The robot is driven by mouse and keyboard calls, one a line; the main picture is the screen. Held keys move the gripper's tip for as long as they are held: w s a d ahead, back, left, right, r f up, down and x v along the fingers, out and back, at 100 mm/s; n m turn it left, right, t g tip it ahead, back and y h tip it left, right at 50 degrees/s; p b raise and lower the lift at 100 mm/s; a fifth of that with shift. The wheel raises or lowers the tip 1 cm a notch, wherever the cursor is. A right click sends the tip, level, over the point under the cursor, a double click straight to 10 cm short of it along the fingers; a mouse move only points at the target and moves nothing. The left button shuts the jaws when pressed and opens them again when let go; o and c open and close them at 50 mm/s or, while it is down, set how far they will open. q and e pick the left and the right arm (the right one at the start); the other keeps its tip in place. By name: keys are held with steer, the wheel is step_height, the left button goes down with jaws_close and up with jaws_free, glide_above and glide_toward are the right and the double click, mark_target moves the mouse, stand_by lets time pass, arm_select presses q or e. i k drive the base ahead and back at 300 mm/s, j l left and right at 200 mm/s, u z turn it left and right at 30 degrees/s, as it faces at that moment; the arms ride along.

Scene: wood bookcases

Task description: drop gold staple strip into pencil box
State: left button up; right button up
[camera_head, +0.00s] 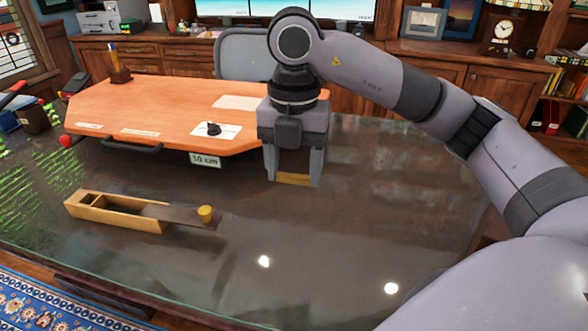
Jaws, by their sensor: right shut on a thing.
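The gold staple strip (294,179) is between the fingertips of my right gripper (294,176), which is shut on it and points down over the dark glassy desk top. The strip lies crosswise between the two fingers. The pencil box (118,216) is a long, light wooden box on the desk at the left, to the left of and nearer than the gripper. Its dark sliding lid (180,214) with a round yellow knob (206,213) is drawn out to the right, so the left end of the box is open. My left gripper is not in view.
An orange wooden board (165,105) with a dark handle and a "30 cm" label (205,160) lies behind the box. It bears papers, a small black item (213,128) and a pencil holder (119,75). The glassy desk top (330,240) between gripper and box is clear.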

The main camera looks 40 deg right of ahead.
mark_target(116, 219)
steer(key=i+j+u, duration=0.15)
steer(key=i+u, duration=0.45)
steer(key=i, duration=0.25)
